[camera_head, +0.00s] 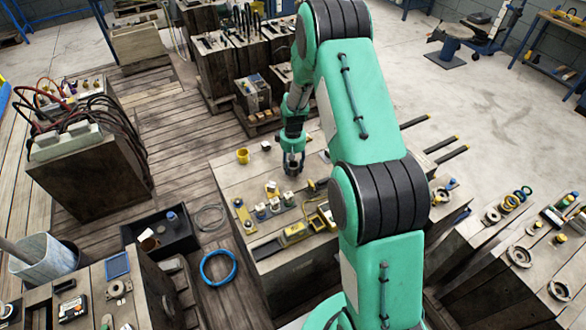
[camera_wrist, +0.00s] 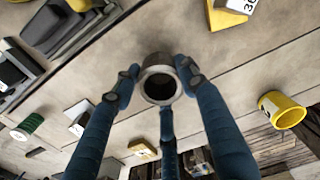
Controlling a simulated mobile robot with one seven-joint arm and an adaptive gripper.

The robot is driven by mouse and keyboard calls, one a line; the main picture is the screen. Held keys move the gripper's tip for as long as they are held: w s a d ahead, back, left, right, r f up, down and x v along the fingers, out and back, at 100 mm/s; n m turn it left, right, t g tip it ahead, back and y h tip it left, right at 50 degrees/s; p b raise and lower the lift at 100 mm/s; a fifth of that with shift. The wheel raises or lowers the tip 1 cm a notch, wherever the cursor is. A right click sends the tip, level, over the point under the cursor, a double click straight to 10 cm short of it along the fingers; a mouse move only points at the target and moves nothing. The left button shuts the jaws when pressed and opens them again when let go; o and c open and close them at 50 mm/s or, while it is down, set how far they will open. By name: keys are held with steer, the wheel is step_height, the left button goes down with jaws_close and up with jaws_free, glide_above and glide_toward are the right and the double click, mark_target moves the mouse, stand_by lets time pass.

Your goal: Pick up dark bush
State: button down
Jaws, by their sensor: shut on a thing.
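The dark bush is a short dark grey ring (camera_wrist: 157,62) with a round hole, seen nearly end-on in the wrist view. My gripper (camera_wrist: 160,82) is shut on it, its blue fingers closed around the outside near the tips. In the head view, my gripper (camera_head: 293,167) is low over the wooden worktop (camera_head: 228,178), near its back edge.
A yellow bush (camera_head: 242,155) stands left of my gripper and also shows in the wrist view (camera_wrist: 282,111). Several small numbered blocks (camera_head: 274,204) stand in front. A black bin (camera_head: 165,237) and a blue ring (camera_head: 218,267) lie beyond the worktop's left edge.

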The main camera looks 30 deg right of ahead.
step_height(320, 180, up, 8)
steer(key=p, duration=0.1)
steer(key=shift+w+d, duration=0.1)
stand_by(0.8)
